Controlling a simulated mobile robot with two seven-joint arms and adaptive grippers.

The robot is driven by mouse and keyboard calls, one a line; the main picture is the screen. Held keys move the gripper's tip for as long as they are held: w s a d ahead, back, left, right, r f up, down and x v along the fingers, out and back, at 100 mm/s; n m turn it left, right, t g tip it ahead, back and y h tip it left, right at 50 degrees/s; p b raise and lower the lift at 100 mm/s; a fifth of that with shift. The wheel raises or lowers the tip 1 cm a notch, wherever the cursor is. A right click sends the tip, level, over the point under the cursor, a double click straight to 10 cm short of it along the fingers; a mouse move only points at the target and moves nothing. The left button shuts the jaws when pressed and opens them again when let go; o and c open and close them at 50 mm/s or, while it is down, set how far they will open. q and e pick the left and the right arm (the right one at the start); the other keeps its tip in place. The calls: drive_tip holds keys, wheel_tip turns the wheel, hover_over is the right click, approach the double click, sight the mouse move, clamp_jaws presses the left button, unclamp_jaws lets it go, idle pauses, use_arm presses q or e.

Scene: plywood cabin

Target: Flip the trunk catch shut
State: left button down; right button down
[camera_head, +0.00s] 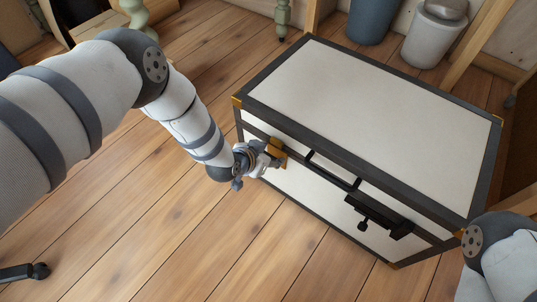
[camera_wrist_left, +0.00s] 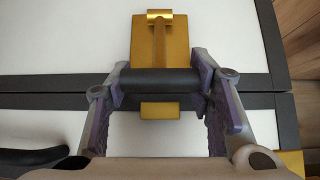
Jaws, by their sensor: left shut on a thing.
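The trunk (camera_head: 370,105) is a large white box with dark edging, and its lid is down. The gold trunk catch (camera_head: 278,149) is on its front, toward the left end. In the left wrist view the catch (camera_wrist_left: 148,47) has a gold plate above a dark crossbar (camera_wrist_left: 158,81), with a small gold piece below. My left gripper (camera_head: 268,158) is at the catch. Its fingers (camera_wrist_left: 160,85) close on the two ends of the dark crossbar. My right arm shows at the lower right, but its gripper is out of view.
Black hardware (camera_head: 378,216) with a small knob sits on the trunk front, right of the catch. A blue bin (camera_head: 372,20) and a grey bin (camera_head: 433,38) stand behind the trunk. The plank floor (camera_head: 190,240) in front is mostly clear.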

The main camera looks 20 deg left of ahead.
use_arm(q)
drive_tip(key=shift+w+r, duration=0.2)
drive_tip(key=shift+w, duration=0.05)
drive_tip(key=c, duration=1)
unclamp_jaws()
drive_tip(key=shift+o, duration=1.3)
drive_tip(key=shift+s+f, duration=0.1)
drive_tip(key=shift+s, duration=0.05)
drive_tip(key=v, duration=1.2)
drive_tip(key=shift+f, duration=0.1)
